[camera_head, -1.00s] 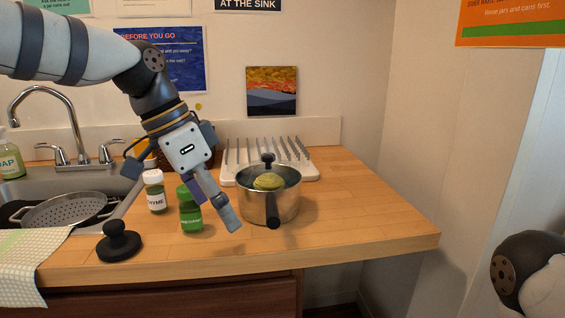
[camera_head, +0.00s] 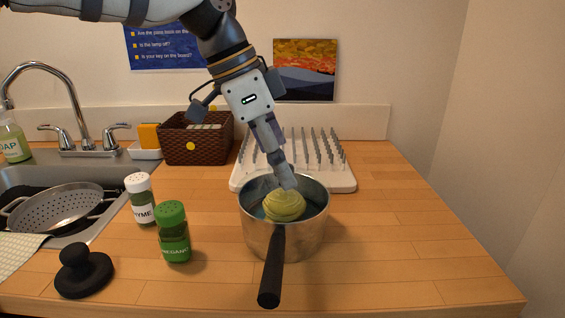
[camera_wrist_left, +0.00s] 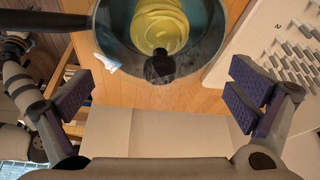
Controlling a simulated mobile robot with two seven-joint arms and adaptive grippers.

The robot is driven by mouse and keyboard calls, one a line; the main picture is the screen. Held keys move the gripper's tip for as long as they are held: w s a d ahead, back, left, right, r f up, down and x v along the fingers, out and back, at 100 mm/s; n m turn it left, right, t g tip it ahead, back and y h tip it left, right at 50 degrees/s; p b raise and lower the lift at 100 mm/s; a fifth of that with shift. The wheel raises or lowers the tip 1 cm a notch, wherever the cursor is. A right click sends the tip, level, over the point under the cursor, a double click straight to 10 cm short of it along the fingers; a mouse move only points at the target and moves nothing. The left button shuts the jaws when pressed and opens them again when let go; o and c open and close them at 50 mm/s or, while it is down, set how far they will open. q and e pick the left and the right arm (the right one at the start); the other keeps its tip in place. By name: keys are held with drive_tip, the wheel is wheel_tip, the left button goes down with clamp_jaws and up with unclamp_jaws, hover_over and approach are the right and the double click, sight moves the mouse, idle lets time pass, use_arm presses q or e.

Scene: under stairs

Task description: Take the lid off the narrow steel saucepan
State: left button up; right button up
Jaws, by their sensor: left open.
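The narrow steel saucepan (camera_head: 285,240) stands on the wooden counter, its black handle (camera_head: 271,268) pointing to the front. A see-through lid appears to cover it; its black knob (camera_wrist_left: 160,68) shows in the left wrist view, and a yellow-green round thing (camera_head: 284,206) shows beneath. In the head view the knob is hidden behind my fingers. My left gripper (camera_head: 286,180) is above the pan's far side, pointing down. In the left wrist view the fingers (camera_wrist_left: 160,92) are wide apart with nothing between them, the knob just beyond the gap. My right gripper is out of view.
A white dish rack (camera_head: 340,178) stands close behind the pan. Thyme (camera_head: 142,205) and oregano (camera_head: 174,240) jars and a black knobbed disc (camera_head: 84,272) are to the left. A brown basket (camera_head: 190,148) and the sink are further left. Counter right of the pan is clear.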

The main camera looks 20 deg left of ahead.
use_arm(q)
drive_tip(key=shift+x, duration=0.9)
drive_tip(key=shift+r, duration=0.1)
